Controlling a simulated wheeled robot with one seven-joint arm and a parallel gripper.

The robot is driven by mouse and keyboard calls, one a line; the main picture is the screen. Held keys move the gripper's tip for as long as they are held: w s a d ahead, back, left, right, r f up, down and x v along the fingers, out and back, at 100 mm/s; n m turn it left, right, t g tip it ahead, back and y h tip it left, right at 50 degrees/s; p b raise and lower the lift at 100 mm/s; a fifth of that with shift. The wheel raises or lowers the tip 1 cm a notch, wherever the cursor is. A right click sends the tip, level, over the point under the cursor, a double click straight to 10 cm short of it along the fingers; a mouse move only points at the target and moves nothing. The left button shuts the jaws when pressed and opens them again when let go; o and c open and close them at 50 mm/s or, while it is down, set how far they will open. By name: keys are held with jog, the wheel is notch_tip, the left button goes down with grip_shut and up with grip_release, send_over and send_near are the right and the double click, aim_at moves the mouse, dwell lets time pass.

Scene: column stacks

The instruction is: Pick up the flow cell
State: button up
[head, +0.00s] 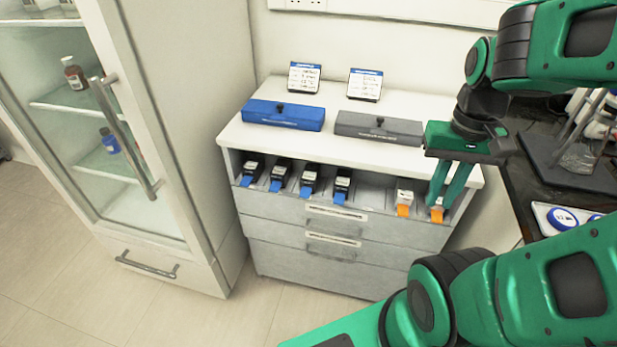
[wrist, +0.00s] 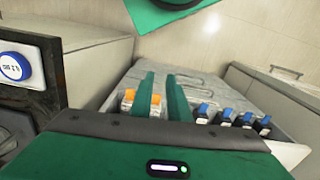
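Two white cartridge-like pieces with orange tabs stand in the front bay of the white cabinet, the left one (head: 404,203) and the right one (head: 437,214). Several black ones with blue tabs (head: 310,180) stand further left. No label tells me which piece is the flow cell. My gripper (head: 440,204) points down at the right orange-tabbed piece, its fingers partly hiding it.
A blue case (head: 283,115) and a grey case (head: 378,128) lie on the cabinet top, with two labelled signs (head: 304,78) behind. A glass-door cabinet (head: 115,140) stands left. A dark bench (head: 540,165) with glassware is close on the right.

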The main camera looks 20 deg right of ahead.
jog(key=w+f+n+g+h, duration=0.2)
jog(key=w+f+g+h, duration=0.1)
jog(key=w+f, duration=0.4)
jog(key=n+t+h, duration=1.1)
jog(key=n+t, duration=0.1)
jog(key=t, duration=0.3)
send_near(303, 195)
jog(key=x, duration=0.4)
jog(key=shift+w+d, duration=0.1)
jog(key=shift+w, duration=0.15)
jog(key=shift+f+x, duration=0.1)
jog(key=shift+x, duration=1.25)
jog(key=shift+f+x, duration=0.15)
jog(key=shift+x, duration=1.25)
jog(key=shift+s+d, duration=0.15)
jog(key=shift+s, duration=0.05)
jog(key=shift+c, duration=0.6)
